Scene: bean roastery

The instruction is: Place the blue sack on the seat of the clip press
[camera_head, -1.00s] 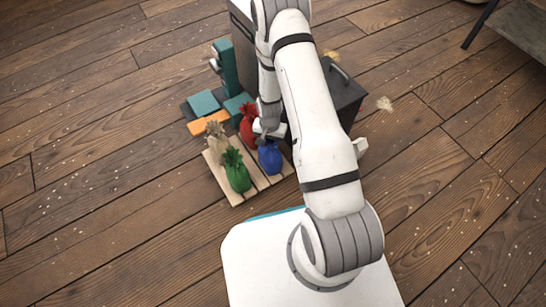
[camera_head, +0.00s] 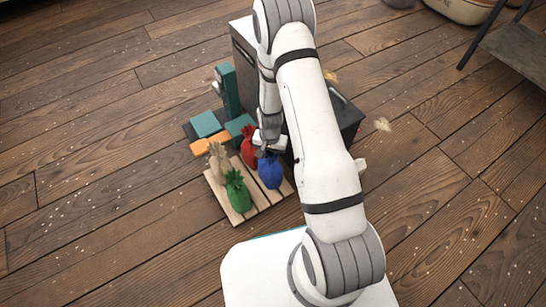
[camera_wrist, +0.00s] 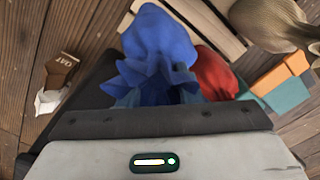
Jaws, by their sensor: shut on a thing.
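The blue sack (camera_head: 270,171) is at the right side of a slatted pallet, its ruffled neck held in my gripper (camera_head: 267,143). In the wrist view the sack (camera_wrist: 158,45) fills the space in front of the jaws; the fingertips are mostly hidden. I cannot tell whether its base is clear of the slats. The clip press appears to be the teal post (camera_head: 228,90) with teal blocks (camera_head: 206,123) on a dark base, behind and left of the pallet. My gripper is right of it. I cannot tell which part is the seat.
The pallet (camera_head: 222,207) also bears a red sack (camera_head: 249,148) close beside the blue one, a green sack (camera_head: 238,192) and a tan sack (camera_head: 217,160). An orange block (camera_head: 210,144) lies before the press. A dark cabinet (camera_head: 344,112) stands behind my arm. Floor at left is clear.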

